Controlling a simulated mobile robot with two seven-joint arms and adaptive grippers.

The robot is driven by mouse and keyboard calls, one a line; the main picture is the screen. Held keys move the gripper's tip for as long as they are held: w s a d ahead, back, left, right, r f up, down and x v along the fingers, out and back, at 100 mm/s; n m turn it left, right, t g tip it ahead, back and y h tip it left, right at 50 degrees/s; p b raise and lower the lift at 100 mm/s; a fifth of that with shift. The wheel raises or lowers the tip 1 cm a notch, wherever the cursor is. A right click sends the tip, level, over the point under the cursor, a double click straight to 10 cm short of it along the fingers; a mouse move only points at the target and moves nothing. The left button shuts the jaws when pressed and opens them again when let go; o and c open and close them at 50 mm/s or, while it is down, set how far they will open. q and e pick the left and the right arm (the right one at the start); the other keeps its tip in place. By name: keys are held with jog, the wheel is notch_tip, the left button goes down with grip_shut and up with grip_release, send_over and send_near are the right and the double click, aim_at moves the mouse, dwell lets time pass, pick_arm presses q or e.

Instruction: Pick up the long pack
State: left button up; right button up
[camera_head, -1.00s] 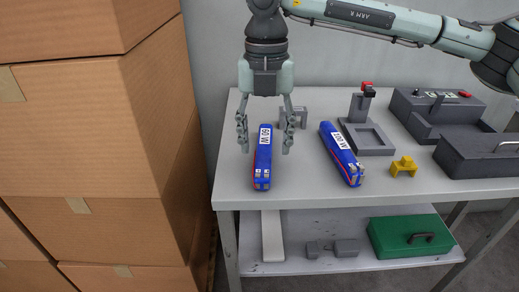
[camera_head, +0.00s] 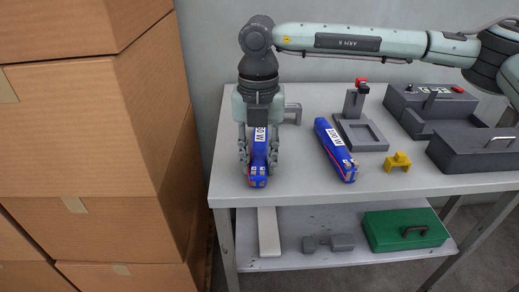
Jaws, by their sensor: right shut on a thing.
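Two blue packs with white labels lie on the grey workbench (camera_head: 300,182) and look much alike in length. The pack appears to rest on the bench. The right blue pack (camera_head: 336,150) lies slanted and apart from the gripper. My left gripper is not in view.
Right of the packs are a grey stand (camera_head: 361,132) with a red top, a yellow bracket (camera_head: 397,162) and dark grey housings (camera_head: 432,105). Stacked cardboard boxes (camera_head: 90,130) stand close on the left. A green case (camera_head: 405,231) sits on the lower shelf.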

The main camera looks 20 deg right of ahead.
grip_shut()
jog(key=shift+r, duration=0.15)
jog(key=shift+r, duration=0.3)
jog(key=r, duration=0.3)
jog(key=shift+s+a+r+b, duration=0.1)
jog(key=shift+a+r+b, duration=0.2)
jog(key=shift+a+b, duration=0.05)
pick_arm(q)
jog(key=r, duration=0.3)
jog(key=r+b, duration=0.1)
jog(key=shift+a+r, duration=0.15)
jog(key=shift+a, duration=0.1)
pick_arm(e)
jog(key=s+a+r, duration=0.5)
jog(key=a+r, duration=0.1)
jog(key=a, duration=0.3)
jog(key=shift+s+a+r, duration=0.25)
jog(key=shift+s+r, duration=0.05)
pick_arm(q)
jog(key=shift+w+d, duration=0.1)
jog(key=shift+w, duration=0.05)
